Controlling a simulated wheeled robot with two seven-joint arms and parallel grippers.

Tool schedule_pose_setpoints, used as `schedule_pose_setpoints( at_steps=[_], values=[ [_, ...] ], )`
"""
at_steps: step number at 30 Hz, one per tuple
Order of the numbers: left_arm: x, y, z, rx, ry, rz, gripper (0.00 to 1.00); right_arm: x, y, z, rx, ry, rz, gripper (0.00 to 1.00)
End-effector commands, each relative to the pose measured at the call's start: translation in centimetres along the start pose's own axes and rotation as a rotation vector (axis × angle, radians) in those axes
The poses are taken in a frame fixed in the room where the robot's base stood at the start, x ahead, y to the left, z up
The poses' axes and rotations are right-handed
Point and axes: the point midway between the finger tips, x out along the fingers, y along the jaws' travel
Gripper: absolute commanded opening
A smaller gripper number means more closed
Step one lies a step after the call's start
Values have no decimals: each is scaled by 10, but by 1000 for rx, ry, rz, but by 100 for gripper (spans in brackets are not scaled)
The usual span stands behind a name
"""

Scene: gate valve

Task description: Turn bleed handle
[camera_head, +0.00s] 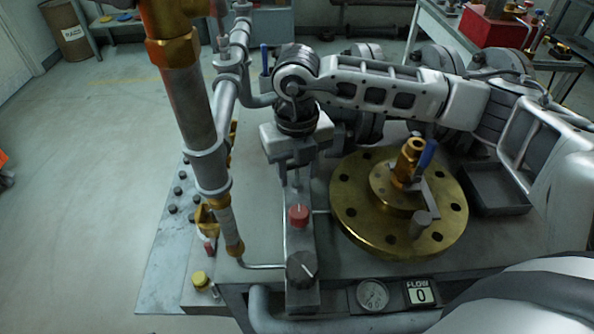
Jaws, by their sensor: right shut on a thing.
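My right gripper (297,182) reaches in from the right and points down at the far end of a narrow grey panel (300,247). Its fingers are close together on a small grey part there, mostly hidden by the gripper. I cannot tell for certain whether this part is the bleed handle. On the panel, nearer to me, are a red knob (298,215) and a dark knob (301,269) with a white pointer line. A blue lever (428,155) stands on a brass fitting (409,160) to the right, apart from the gripper. My left gripper is not in view.
A round brass flange (357,220) lies on the grey bench right of the panel. A vertical pipe (190,105) stands on the left. A dark tray (497,195) is at right. A dial gauge (373,295) and a flow display reading 0 (420,293) are at the front.

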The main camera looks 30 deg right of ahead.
Motion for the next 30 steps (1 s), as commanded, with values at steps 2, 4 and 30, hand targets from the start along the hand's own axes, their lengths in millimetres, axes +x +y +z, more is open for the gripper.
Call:
schedule_pose_setpoints(
  at_steps=[2,4,30],
  values=[
    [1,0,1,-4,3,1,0,0,0,1,63,-3,1,17],
    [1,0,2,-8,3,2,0,0,0,1,115,-3,0,17],
    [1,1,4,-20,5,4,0,-2,0,1,344,-5,1,17]
  ],
)
